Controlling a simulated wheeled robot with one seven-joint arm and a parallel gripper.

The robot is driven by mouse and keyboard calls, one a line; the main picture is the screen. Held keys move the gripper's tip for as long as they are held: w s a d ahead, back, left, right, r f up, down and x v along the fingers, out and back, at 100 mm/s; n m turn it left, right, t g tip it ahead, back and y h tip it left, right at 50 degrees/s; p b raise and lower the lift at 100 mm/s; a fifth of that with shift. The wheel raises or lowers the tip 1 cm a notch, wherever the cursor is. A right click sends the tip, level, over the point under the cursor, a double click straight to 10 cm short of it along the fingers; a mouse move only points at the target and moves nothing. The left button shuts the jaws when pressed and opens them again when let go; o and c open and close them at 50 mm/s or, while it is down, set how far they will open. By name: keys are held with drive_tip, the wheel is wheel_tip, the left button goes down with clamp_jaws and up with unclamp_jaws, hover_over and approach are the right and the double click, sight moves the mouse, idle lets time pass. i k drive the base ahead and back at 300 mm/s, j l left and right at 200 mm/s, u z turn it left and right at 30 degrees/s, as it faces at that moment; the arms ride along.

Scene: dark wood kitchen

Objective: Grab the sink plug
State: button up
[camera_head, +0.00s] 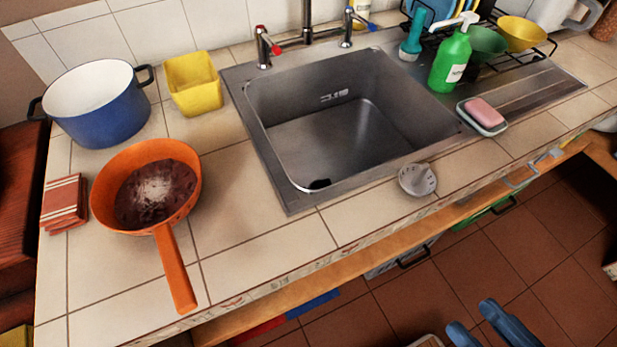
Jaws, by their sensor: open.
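A round grey metal disc, which looks like the sink plug (417,180), lies on the tiled counter near its front edge. It is just in front of the sink's front right rim. A dark spot (319,184) shows on the sink floor near the front wall; I cannot tell if it is the drain. My gripper (473,316) shows as two blue fingers at the bottom edge, right of centre. The fingers are apart with nothing between them. They are below and to the right of the plug in the picture, clear of it. The rest of the gripper is cut off.
The empty metal sink (283,204) is behind the plug. A pink soap on a dish (484,118) and a green bottle (452,62) stand to the right. An orange pan (175,270), blue pot (98,115) and yellow container (193,84) are left. Counter around the plug is clear.

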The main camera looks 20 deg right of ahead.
sight(319, 184)
drive_tip(key=k+l+u, duration=0.3)
drive_tip(key=l, duration=0.4)
drive_tip(key=k+l+u, duration=0.3)
drive_tip(key=k+l, duration=0.3)
